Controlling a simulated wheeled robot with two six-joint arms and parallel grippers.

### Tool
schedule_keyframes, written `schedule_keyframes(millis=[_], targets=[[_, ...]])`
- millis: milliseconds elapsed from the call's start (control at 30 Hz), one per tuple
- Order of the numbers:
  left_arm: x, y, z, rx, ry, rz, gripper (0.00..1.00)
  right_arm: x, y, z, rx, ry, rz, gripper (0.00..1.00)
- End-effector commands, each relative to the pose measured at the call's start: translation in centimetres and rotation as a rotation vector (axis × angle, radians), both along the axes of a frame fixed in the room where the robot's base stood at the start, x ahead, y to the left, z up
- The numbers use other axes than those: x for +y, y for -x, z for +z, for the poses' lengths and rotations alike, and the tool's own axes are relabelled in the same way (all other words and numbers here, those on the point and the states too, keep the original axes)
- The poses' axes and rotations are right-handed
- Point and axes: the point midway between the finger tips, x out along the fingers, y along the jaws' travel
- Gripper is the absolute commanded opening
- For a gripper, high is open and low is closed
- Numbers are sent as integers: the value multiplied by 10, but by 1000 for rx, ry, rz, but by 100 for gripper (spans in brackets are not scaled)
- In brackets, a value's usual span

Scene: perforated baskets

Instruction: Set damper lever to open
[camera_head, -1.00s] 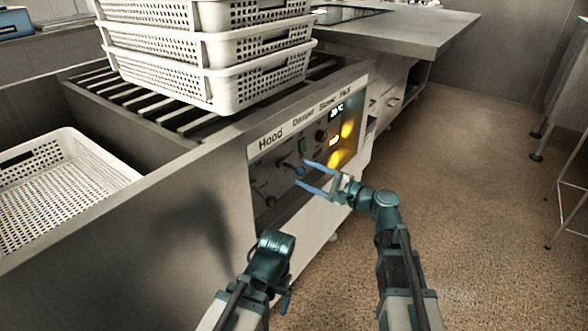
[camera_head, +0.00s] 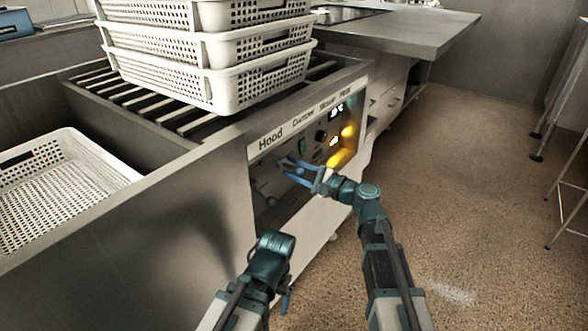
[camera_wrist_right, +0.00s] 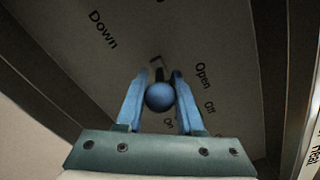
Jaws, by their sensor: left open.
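The damper lever has a blue ball knob (camera_wrist_right: 160,97) on a dark stem in the right wrist view. The word Open is printed to the right of the stem. In the head view the lever is on the control panel (camera_head: 262,146), below the Damper label. My right gripper (camera_head: 299,171) is at the panel with its fingers on either side of the knob; in the wrist view the fingers (camera_wrist_right: 158,100) look apart, with little gap to the knob. My left gripper (camera_head: 286,298) is open, low in front of the counter and mostly hidden by its own wrist.
Stacked white perforated baskets (camera_head: 190,50) stand on the slatted counter top. Another basket (camera_head: 110,165) sits in the well at left. Other knobs and lit displays (camera_head: 347,131) share the panel.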

Motion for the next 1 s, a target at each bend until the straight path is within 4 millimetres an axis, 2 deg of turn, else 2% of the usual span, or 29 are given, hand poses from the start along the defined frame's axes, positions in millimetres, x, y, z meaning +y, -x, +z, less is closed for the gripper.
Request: schedule_keyframes(millis=[33,67,100,1000], targets=[[0,0,0,0,0,0,81,0,0,0,0,0,0,7],[0,0,0,0,0,0,81,0,0,0,0,0,0,1],[0,0,0,0,0,0,81,0,0,0,0,0,0,0],[0,0,0,0,0,0,81,0,0,0,0,0,0,0]])
